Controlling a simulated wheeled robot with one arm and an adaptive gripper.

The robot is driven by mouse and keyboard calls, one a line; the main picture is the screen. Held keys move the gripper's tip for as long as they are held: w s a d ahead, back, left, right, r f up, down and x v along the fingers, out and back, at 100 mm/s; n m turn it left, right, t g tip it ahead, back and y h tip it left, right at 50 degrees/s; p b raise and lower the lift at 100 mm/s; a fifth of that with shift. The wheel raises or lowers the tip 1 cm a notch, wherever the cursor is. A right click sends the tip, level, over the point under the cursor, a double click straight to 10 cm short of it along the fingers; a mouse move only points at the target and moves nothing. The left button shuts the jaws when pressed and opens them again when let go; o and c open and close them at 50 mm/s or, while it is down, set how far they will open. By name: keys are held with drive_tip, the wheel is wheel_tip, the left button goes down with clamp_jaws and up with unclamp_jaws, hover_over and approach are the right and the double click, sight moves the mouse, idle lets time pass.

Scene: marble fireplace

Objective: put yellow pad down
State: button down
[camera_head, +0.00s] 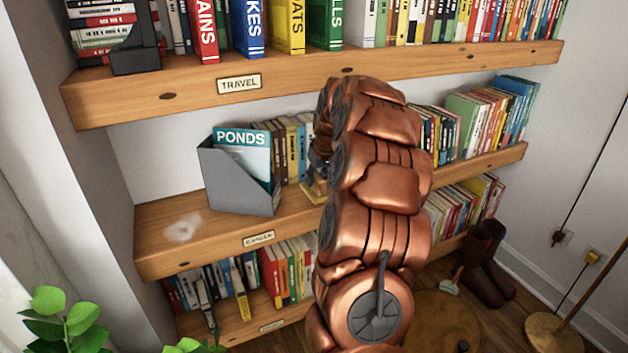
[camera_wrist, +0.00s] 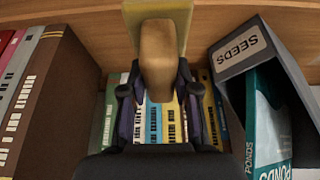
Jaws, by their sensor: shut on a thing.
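The yellow pad (camera_wrist: 160,14) is at the top of the wrist view, with a brown wooden handle (camera_wrist: 158,62). My gripper (camera_wrist: 157,88) is shut on that handle, with a dark finger on each side. In the head view, part of the yellow pad (camera_head: 317,188) shows left of my copper arm, at the middle shelf (camera_head: 165,240). The arm hides most of my gripper (camera_head: 319,166) there. I cannot tell whether the pad touches the shelf.
A grey file box (camera_head: 240,198) holding a PONDS booklet (camera_head: 243,150) stands left of my gripper. Books (camera_head: 290,145) stand behind. The upper TRAVEL shelf (camera_head: 300,77) overhangs. The middle shelf's left end is mostly clear, with a whitish patch (camera_head: 183,228).

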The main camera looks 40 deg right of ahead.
drive_tip(key=shift+w+d+f, duration=0.15)
drive_tip(key=shift+w+d, duration=0.7)
drive_tip(key=shift+w, duration=0.25)
drive_tip(key=shift+w+d+f, duration=0.15)
drive_tip(key=shift+w+d, duration=0.65)
drive_tip(key=shift+w, duration=0.25)
drive_tip(key=shift+f, duration=1.7)
drive_tip(key=shift+f+b, duration=0.15)
drive_tip(key=shift+b, duration=0.15)
drive_tip(key=c, duration=0.9)
unclamp_jaws()
drive_tip(key=shift+o, duration=0.2)
